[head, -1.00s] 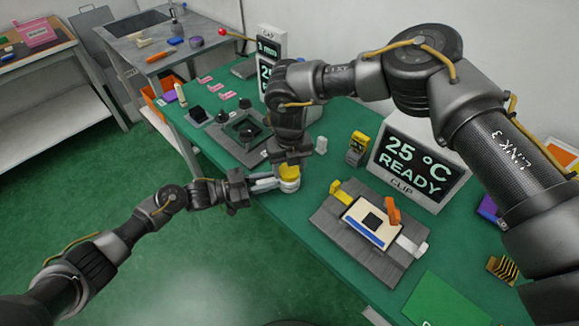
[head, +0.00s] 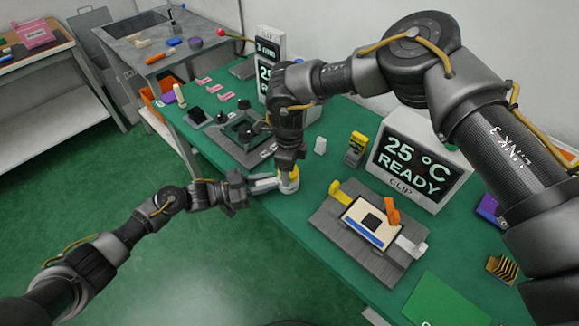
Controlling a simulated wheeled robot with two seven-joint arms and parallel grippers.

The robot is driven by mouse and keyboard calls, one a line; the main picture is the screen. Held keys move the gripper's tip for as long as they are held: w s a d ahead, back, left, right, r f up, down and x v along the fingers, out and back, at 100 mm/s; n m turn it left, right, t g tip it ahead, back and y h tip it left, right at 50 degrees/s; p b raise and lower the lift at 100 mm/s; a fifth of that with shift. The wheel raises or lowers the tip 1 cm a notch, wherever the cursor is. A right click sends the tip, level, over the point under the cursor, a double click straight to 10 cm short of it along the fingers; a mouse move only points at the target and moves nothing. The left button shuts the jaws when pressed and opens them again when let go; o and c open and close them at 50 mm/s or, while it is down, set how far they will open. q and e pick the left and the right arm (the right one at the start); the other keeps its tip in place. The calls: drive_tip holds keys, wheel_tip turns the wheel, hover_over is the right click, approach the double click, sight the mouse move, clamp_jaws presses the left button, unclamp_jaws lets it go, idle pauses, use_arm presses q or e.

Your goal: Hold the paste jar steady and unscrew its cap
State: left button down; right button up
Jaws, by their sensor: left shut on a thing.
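The paste jar (head: 289,187) is a small white jar near the front edge of the green bench, in the middle of the head view. Its yellow cap (head: 294,175) shows only in part, behind my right gripper. My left gripper (head: 277,183) comes in low from the left and is shut on the jar's side. My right gripper (head: 287,168) points down from above at the cap and overlaps it in the picture. Its fingers are seen edge-on, so their opening and any grip on the cap are hidden.
A grey fixture (head: 329,227) with a white board stands right of the jar. Behind it are a display box (head: 418,165) and a small yellow-topped block (head: 356,148). A dark plate fixture (head: 225,140) lies left of my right arm. Bare green bench (head: 312,180) separates jar and grey fixture.

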drive_tip(key=o, duration=0.4)
drive_tip(key=shift+o, duration=0.2)
drive_tip(key=shift+r, duration=1.5)
drive_tip(key=m, duration=1)
drive_tip(key=shift+s+m, duration=0.1)
drive_tip(key=shift+m, duration=0.3)
drive_tip(key=m, duration=0.5)
drive_tip(key=shift+a+m, duration=0.1)
drive_tip(key=shift+m, duration=0.3)
drive_tip(key=m, duration=0.6)
